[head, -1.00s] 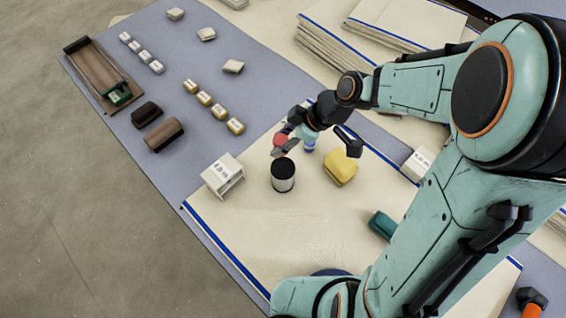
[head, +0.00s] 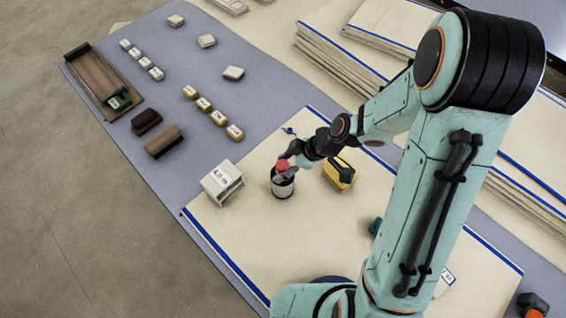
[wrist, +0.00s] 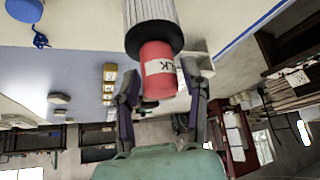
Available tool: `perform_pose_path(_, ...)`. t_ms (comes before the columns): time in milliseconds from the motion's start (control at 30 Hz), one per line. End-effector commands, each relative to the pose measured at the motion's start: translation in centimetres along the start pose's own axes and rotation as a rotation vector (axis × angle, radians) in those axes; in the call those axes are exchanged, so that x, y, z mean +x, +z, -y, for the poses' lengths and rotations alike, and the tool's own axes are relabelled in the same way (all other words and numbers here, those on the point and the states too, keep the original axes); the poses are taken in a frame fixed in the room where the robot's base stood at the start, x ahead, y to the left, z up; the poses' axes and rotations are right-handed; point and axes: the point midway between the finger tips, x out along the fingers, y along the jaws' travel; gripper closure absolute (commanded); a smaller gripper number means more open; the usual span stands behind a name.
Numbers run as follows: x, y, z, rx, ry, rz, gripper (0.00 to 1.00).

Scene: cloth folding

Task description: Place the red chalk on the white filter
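The red chalk (head: 283,165), a red cylinder with a pale lettered label, sits upright at the black top of a white-and-black cylinder (head: 282,188), which looks like the white filter. In the wrist view, which appears inverted, the chalk (wrist: 158,75) meets the cylinder's dark ribbed rim (wrist: 155,40); its end there is hidden. My gripper (wrist: 165,88) has its fingers on either side of the chalk, spread, with a visible gap at the right finger. In the head view my gripper (head: 292,166) is around the chalk and partly hides it.
A white lettered box (head: 222,181) stands close left of the cylinder. A yellow block (head: 337,182) is close right, partly behind my gripper. A teal object (head: 375,227) lies nearer my arm. The cream mat (head: 255,245) is clear in front.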

Motion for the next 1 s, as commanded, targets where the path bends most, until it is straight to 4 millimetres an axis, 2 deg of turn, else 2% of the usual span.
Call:
perform_pose_path(333,-0.1,-0.1,0.0,0.0,0.0,0.0,0.43)
perform_pose_path(433,-1.1,-0.2,-0.1,0.0,0.004,-0.001,0.43)
perform_pose_path(800,-9.2,-0.1,-0.1,0.0,0.007,0.001,0.43)
perform_pose_path(1000,-11.8,-0.2,0.0,0.003,0.002,0.002,0.43)
